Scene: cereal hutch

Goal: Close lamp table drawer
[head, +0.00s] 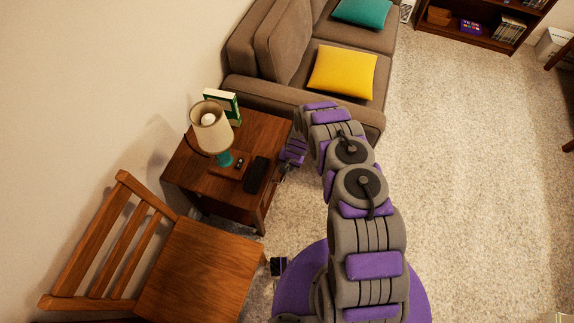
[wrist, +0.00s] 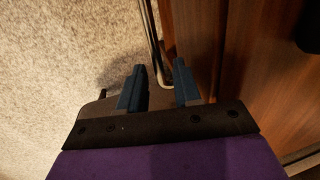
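The lamp table (head: 190,185) is a brown wooden side table between a chair and a sofa in the head view. My gripper (head: 285,168) is low at its right side, partly hidden by my arm. In the wrist view my gripper (wrist: 158,66) has two blue fingers spread apart. A thin metal handle (wrist: 153,45) shows between the fingers, beside a reddish-brown wooden front (wrist: 196,40). I cannot tell whether the fingers touch the handle. A lighter wooden surface (wrist: 258,70) lies right of a dark line. How far the drawer stands out is not clear.
A lamp (head: 212,128), a green-framed item (head: 232,107) and a dark case (head: 257,175) stand on the table. A wooden chair (head: 200,270) is at the lower left. A sofa (head: 280,50) is behind the table. Carpet (head: 460,180) is open at the right.

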